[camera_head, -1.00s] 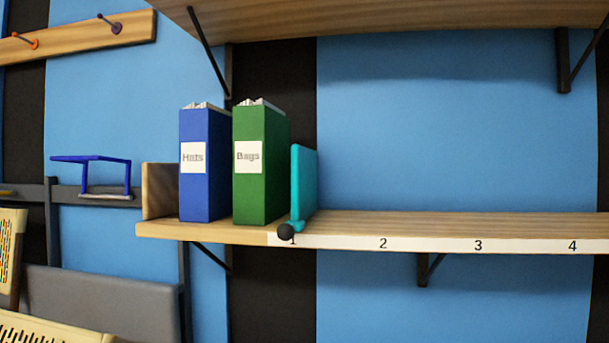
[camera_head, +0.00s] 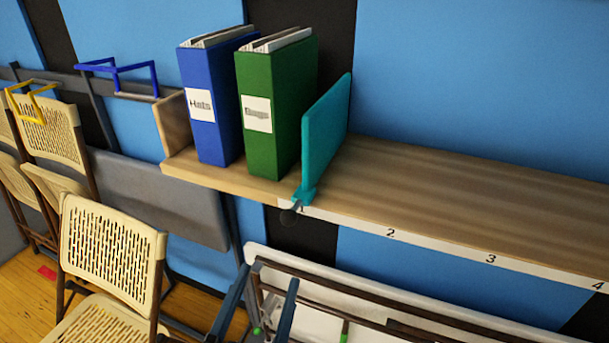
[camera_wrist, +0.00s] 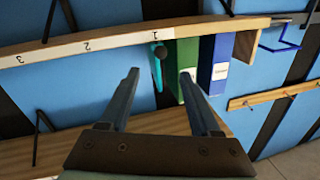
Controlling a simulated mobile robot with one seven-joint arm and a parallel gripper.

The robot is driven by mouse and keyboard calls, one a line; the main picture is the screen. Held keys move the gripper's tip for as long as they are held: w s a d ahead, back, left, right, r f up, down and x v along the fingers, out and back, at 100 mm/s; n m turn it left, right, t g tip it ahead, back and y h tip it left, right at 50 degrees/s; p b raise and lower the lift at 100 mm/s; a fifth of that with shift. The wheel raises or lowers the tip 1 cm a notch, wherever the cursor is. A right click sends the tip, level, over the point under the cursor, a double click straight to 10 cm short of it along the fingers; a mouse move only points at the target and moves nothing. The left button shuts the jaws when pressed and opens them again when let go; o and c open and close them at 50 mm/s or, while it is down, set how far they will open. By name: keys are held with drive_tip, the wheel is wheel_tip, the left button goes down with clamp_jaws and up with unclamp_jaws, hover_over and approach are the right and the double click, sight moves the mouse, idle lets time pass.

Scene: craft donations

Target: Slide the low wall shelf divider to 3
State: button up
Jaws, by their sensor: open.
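The low wall shelf (camera_head: 430,185) has a white number strip (camera_head: 440,245) on its front edge, with 2, 3 and 4 readable in the head view. The teal divider (camera_head: 326,130) stands upright near the left end, at mark 1. My gripper (camera_wrist: 160,75) is open and empty, apart from the knob.
A blue "Hats" binder (camera_head: 215,105) and a green "Bags" binder (camera_head: 277,110) stand left of the divider. The shelf to the right is clear. Below are tan folding chairs (camera_head: 105,240) and a folded white-topped table (camera_head: 400,290).

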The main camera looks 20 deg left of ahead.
sight(286, 224)
drive_tip(key=w+p, duration=0.1)
drive_tip(key=w, duration=0.3)
drive_tip(key=w+a+p, duration=0.1)
drive_tip(key=w, duration=0.3)
drive_tip(key=w+a+p, duration=0.1)
drive_tip(key=w, duration=0.3)
drive_tip(key=shift+w+a+r, duration=0.1)
drive_tip(key=shift+w, duration=0.25)
clamp_jaws()
idle(1.0)
